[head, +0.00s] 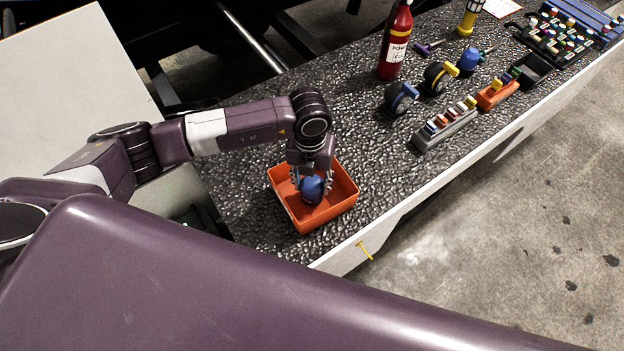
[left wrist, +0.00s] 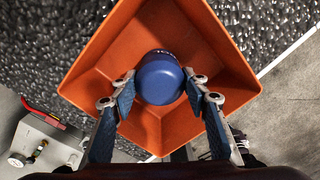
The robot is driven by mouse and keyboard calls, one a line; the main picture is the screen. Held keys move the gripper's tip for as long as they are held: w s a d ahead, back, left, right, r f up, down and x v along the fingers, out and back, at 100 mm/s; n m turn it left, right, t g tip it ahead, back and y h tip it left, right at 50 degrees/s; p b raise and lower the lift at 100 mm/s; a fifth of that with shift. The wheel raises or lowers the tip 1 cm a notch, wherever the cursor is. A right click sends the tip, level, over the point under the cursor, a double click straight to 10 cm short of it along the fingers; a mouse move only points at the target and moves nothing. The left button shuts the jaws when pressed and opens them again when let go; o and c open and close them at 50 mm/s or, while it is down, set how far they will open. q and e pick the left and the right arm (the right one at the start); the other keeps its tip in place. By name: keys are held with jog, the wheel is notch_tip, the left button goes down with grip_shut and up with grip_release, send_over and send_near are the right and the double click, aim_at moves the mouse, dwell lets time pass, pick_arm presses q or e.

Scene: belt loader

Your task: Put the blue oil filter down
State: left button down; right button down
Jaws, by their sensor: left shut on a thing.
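The blue oil filter (head: 312,190) is inside the orange bin (head: 343,208), between the fingers of my left gripper (head: 312,184). In the left wrist view the filter (left wrist: 160,78) shows its round blue end, and the fingers of the left gripper (left wrist: 160,92) press on it from both sides. The orange bin (left wrist: 225,75) surrounds it there, with bare floor around the filter. I cannot tell whether the filter touches the bin's floor. My right gripper is not in view.
The bin stands on a dark textured belt (head: 240,195) near its white edge. Further along are a red bottle (head: 395,45), a second blue filter (head: 469,60), a grey holder (head: 445,130), an orange holder (head: 497,95) and a black tray (head: 560,40). Belt left of the bin is clear.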

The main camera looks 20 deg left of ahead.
pick_arm(q)
jog(key=shift+f, duration=0.15)
jog(key=c, duration=1.4)
grip_release()
jog(key=shift+c, duration=0.2)
jog(key=o, duration=0.3)
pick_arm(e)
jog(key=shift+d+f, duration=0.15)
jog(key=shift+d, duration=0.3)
pick_arm(q)
jog(key=shift+o, duration=0.2)
jog(key=shift+r, duration=0.35)
notch_tip(320, 180, up, 11)
jog(key=b, duration=0.3)
jog(key=shift+f+b, duration=0.2)
jog(key=shift+b, duration=0.2)
jog(key=shift+a+r, duration=0.1)
jog(key=shift+r, duration=0.45)
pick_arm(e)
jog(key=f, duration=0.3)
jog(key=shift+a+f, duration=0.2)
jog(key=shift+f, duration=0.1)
